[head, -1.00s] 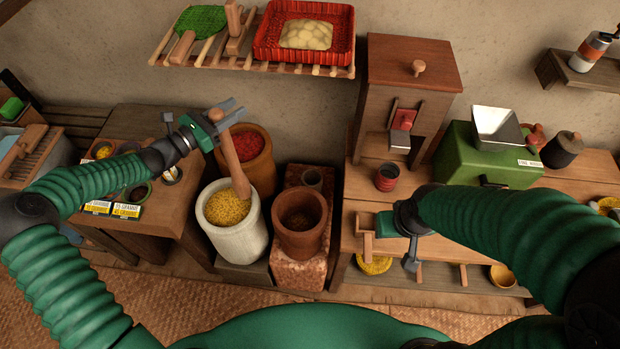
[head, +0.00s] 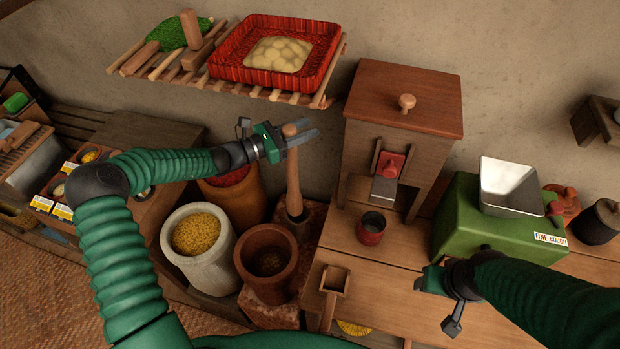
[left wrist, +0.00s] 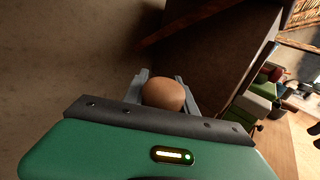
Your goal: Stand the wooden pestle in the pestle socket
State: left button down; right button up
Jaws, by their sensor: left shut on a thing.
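My left gripper (head: 290,140) is shut on the wooden pestle (head: 293,178) near its rounded top. The pestle hangs almost upright, thick end down, behind the brown mortar (head: 266,262). The left wrist view shows its round top (left wrist: 162,95) between my fingers. A small round cup that looks like the pestle socket (head: 298,225) is on the brick block, right at the pestle's lower end and largely covered by it. I cannot tell whether the end is inside it or just above. My right gripper (head: 430,285) is over the bench; its fingers do not show clearly.
A white tub of yellow grain (head: 200,236) stands left of the mortar. A wooden bench (head: 400,285) on the right carries a red cup (head: 372,228), a wooden cabinet (head: 405,110) and a green mill (head: 480,225). A slatted shelf (head: 170,68) hangs above.

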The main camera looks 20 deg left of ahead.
pick_arm(q)
notch_tip(320, 180, down, 11)
jog(key=shift+w+d+r, duration=0.2)
jog(key=shift+w+d, duration=0.1)
jog(key=shift+d, duration=0.05)
jog(key=c, duration=1.3)
grip_release()
jog(key=o, duration=0.3)
jog(key=shift+s+a, duration=0.1)
jog(key=shift+a, duration=0.25)
jog(key=v, duration=1.1)
jog(key=s+d+f+m+g+y, duration=0.2)
jog(key=s+d+m+g, duration=0.35)
jog(key=s+m, duration=0.2)
jog(key=s+d+f+m+g+y, duration=0.3)
jog(key=s+d+m+g, duration=0.25)
jog(key=s, duration=0.25)
jog(key=s+a+r+m+t+y, duration=0.1)
jog(key=s+a+r+m+y, duration=0.4)
jog(key=m, duration=0.8)
jog(key=s+r+y+b, duration=0.1)
jog(key=s+r+y, duration=0.1)
jog(key=s, duration=0.2)
jog(key=shift+m+t+y, duration=0.3)
jog(key=shift+y, duration=0.1)
